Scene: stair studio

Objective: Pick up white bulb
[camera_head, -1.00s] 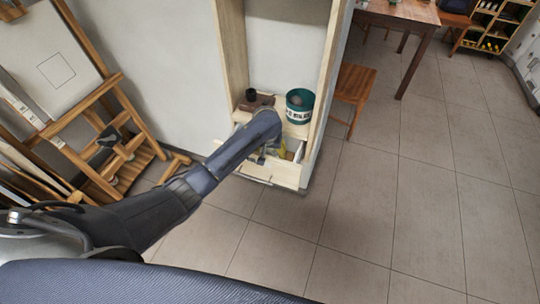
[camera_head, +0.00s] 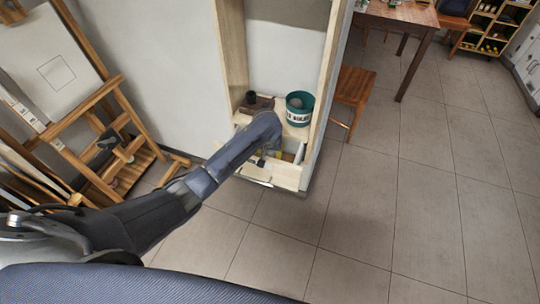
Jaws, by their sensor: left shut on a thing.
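My left gripper (camera_head: 263,160) is at the open drawer (camera_head: 284,176) at the bottom of a pale wooden shelf unit. My own forearm and wrist cover most of the gripper. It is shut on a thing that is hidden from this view. I cannot make out a white bulb anywhere. Some yellow and greenish items show faintly inside the drawer, too small to tell. My right gripper is not in view.
A teal tin (camera_head: 299,108) and a dark brown object (camera_head: 257,103) stand on the shelf just above the drawer. The unit's uprights flank the opening. A wooden easel (camera_head: 115,150) stands left, a wooden chair (camera_head: 355,92) right. The tiled floor (camera_head: 370,220) in front is clear.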

